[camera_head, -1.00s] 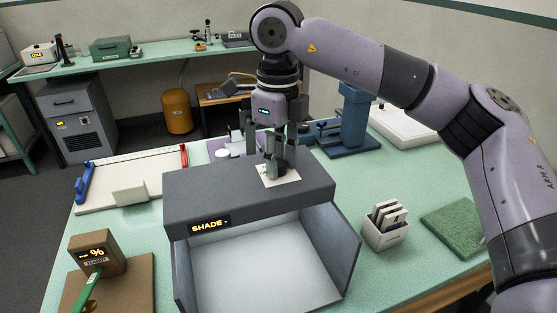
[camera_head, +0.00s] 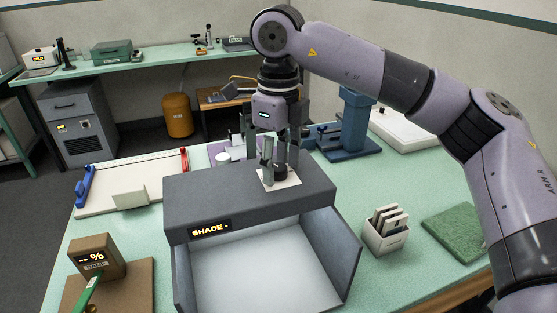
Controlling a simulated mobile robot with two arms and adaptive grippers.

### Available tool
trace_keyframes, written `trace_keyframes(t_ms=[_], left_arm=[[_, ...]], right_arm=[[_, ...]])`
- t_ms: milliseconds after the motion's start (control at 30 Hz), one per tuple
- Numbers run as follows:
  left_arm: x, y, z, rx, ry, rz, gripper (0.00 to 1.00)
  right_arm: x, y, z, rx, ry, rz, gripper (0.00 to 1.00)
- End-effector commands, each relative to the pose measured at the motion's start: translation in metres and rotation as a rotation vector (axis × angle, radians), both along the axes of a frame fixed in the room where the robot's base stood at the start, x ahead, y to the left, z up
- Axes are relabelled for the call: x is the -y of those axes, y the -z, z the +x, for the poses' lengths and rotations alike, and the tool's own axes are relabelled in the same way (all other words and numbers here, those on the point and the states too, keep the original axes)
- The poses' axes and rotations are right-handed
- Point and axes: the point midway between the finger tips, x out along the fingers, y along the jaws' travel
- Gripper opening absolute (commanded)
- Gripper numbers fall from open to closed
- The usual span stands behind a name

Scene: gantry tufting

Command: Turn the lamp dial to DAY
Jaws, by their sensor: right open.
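The grey lamp box (camera_head: 240,205) stands open at the front of the table with a pale, lit interior. Its display (camera_head: 210,229) reads SHADE. A white plate (camera_head: 288,181) lies on the box's top, and a dark dial (camera_head: 281,172) shows on it, partly hidden by the fingers. My right gripper (camera_head: 282,158) points down over the plate, open, with its fingers close about the dial. I cannot tell whether they touch it. My left gripper is not in view.
A holder with pale cards (camera_head: 386,236) and a green mat (camera_head: 455,234) are right of the box. A brown meter (camera_head: 97,257) with a % display is at front left. A white board with blue and red ends (camera_head: 135,173) and a blue stand (camera_head: 357,128) are behind.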

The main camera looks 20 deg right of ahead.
Motion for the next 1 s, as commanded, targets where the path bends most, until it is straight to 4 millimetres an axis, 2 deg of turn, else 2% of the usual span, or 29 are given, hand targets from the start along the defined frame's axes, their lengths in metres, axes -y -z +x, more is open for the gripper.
trace_keyframes(t_ms=[133, 233, 367, 600, 700, 833, 1000], left_arm=[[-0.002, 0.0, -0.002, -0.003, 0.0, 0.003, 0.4], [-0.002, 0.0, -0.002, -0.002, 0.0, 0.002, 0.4], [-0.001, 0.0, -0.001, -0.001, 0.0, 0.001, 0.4], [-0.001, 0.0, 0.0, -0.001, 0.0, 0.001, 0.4], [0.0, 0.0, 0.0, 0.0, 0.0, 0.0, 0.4], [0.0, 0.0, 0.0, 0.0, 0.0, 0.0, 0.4], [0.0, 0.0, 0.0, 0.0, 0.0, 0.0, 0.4]], right_arm=[[0.0, -0.001, 0.0, 0.0, 0.0, 0.0, 0.48], [0.0, -0.01, 0.0, 0.001, 0.001, 0.001, 0.48], [-0.001, -0.034, 0.001, 0.004, 0.001, 0.002, 0.48], [0.0, -0.086, 0.0, 0.005, 0.002, -0.001, 0.48], [0.0, -0.102, 0.0, 0.004, 0.003, 0.0, 0.48], [0.0, -0.114, 0.0, 0.001, 0.0, -0.001, 0.48], [0.0, -0.12, 0.0, 0.0, 0.001, 0.0, 0.48]])
